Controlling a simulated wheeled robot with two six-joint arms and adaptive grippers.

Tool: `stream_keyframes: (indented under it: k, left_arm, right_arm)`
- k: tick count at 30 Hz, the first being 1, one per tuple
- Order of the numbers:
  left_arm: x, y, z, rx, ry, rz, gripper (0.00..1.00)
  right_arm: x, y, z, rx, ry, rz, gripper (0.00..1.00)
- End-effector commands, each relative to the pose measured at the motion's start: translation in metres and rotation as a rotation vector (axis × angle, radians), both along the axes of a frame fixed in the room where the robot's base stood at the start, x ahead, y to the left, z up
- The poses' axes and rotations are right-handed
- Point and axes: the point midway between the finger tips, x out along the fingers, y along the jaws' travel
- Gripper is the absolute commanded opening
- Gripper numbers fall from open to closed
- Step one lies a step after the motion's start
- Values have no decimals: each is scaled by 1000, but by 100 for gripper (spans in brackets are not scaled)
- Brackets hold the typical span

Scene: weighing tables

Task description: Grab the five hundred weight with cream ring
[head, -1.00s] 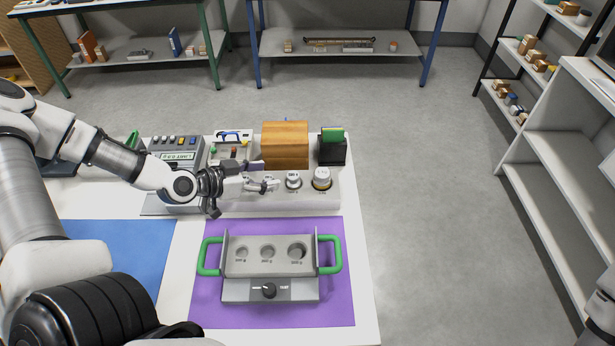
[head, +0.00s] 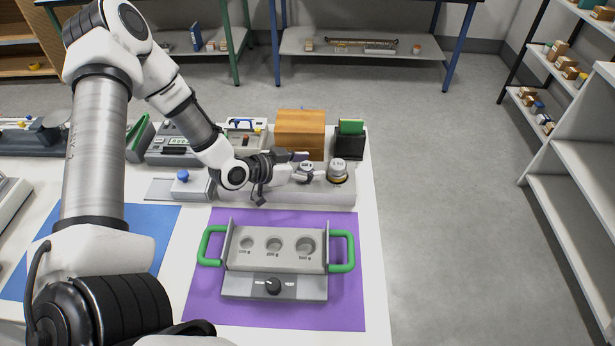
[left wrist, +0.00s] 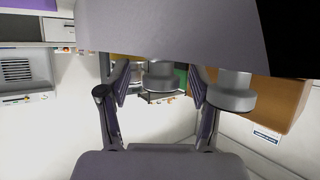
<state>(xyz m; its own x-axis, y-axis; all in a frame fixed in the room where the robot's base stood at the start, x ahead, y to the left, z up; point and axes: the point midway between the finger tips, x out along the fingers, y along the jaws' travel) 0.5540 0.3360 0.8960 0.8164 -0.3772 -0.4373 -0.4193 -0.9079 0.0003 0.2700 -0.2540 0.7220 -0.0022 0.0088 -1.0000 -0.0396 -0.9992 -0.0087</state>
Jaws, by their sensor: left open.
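A grey weight (head: 306,168) stands on the white rack (head: 290,194), with my left gripper (head: 312,177) right at it in the head view. Its ring colour and marking are too small or hidden to read. A larger weight (head: 338,170) with a yellowish ring at its base stands to its right. In the left wrist view my left gripper (left wrist: 160,88) is open, its fingers apart. One grey weight (left wrist: 160,77) shows between the fingers, and another (left wrist: 232,92) overlaps the right finger's side. I cannot tell whether either finger touches a weight.
A wooden box (head: 300,130) and a black holder (head: 348,146) with a green card stand behind the rack. A grey holed tray (head: 275,262) with green handles sits on the purple mat (head: 345,305) in front. A blue-knobbed item (head: 183,176) is at left.

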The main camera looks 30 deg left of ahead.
Motion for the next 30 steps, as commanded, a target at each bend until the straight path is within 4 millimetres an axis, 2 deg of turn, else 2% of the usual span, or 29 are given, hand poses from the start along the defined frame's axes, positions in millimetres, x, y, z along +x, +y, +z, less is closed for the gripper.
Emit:
stream_keyframes:
  k: [4,5,6,10,22,26,30]
  left_arm:
    - [0,0,0,0,0,1,64]
    - [0,0,1,0,0,1,61]
    - [0,0,1,0,0,1,46]
    - [0,0,1,0,0,1,0]
    - [0,1,6,1,-3,1,0]
    - [1,1,21,-1,-5,2,0]
    - [1,1,46,-2,-7,3,0]
  right_arm:
    - [0,0,0,0,0,0,40]
    - [0,0,0,0,0,0,40]
    - [0,0,0,0,0,0,40]
    - [0,0,1,0,0,0,40]
    - [0,0,2,0,0,0,40]
    - [0,0,4,0,0,0,40]
    - [0,0,8,0,0,0,40]
